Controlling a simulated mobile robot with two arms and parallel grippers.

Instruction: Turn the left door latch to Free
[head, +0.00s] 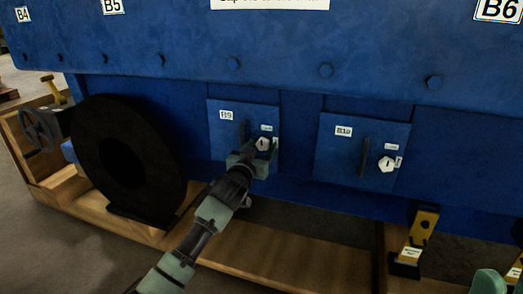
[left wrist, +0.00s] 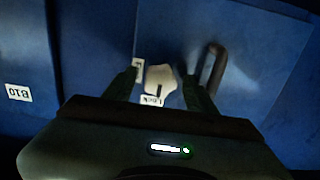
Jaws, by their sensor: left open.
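The left door, marked B9 (head: 243,118), is a blue panel with a dark handle. Its latch is a pale knob (head: 263,143), which also shows in the left wrist view (left wrist: 160,78). In that view a dark mark on the knob lies beside the label reading Lock (left wrist: 152,100); a second small label (left wrist: 137,68) sits at the knob's left, its text unreadable. My left gripper (head: 257,152) is at the latch, with its open fingers on either side of the knob in the left wrist view (left wrist: 161,80). Contact cannot be told.
The B9 door handle (left wrist: 215,66) stands close to one finger. A second door, B10 (head: 338,160), with its own pale latch (head: 387,164), is to the right. A large black disc (head: 165,150) stands left of my arm. A wooden base (head: 290,245) runs below.

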